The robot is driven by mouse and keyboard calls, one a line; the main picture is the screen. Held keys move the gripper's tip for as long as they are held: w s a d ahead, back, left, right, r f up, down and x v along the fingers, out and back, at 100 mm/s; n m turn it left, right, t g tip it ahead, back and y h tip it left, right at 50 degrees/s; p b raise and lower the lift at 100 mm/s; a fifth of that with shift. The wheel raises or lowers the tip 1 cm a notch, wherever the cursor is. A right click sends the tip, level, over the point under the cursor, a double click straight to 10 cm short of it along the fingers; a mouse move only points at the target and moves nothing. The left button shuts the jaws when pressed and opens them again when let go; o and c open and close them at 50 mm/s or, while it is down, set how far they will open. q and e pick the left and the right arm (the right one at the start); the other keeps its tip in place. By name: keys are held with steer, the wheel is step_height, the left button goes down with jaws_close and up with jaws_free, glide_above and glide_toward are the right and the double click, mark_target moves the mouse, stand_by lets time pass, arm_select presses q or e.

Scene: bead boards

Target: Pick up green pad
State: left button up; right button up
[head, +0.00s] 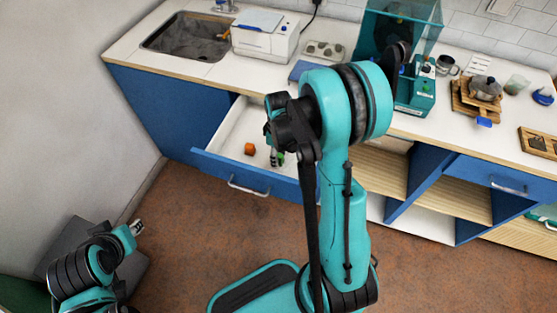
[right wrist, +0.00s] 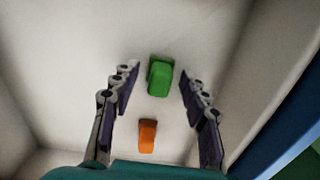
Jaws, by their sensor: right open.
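The green pad (right wrist: 160,75) lies on the white floor of the open drawer. In the right wrist view it sits near the line between my fingertips, apart from both fingers. In the head view only a sliver of green (head: 281,158) shows beside the fingers. My right gripper (right wrist: 158,72) is open and empty, pointing down into the drawer; it also shows in the head view (head: 275,158). My left gripper (head: 138,228) is at the lower left, far from the drawer, too small to read.
An orange block (head: 249,149) lies in the drawer (head: 232,168), left of my right gripper in the head view. The drawer walls stand close around. The worktop (head: 190,68) above carries a sink (head: 187,35), a white machine (head: 265,38) and a teal machine (head: 414,92).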

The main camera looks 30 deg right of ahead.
mark_target(279, 155)
steer(key=c, duration=0.9)
steer(key=shift+c, duration=0.2)
steer(key=shift+r, duration=0.15)
step_height(279, 155, up, 4)
steer(key=shift+r+p, duration=0.1)
steer(key=shift+p, duration=1.15)
steer(key=s+d+r+p, duration=0.4)
steer(key=s+d+r, duration=0.2)
steer(key=s, duration=0.3)
steer(key=shift+d+r, duration=0.3)
steer(key=shift+d, duration=0.4)
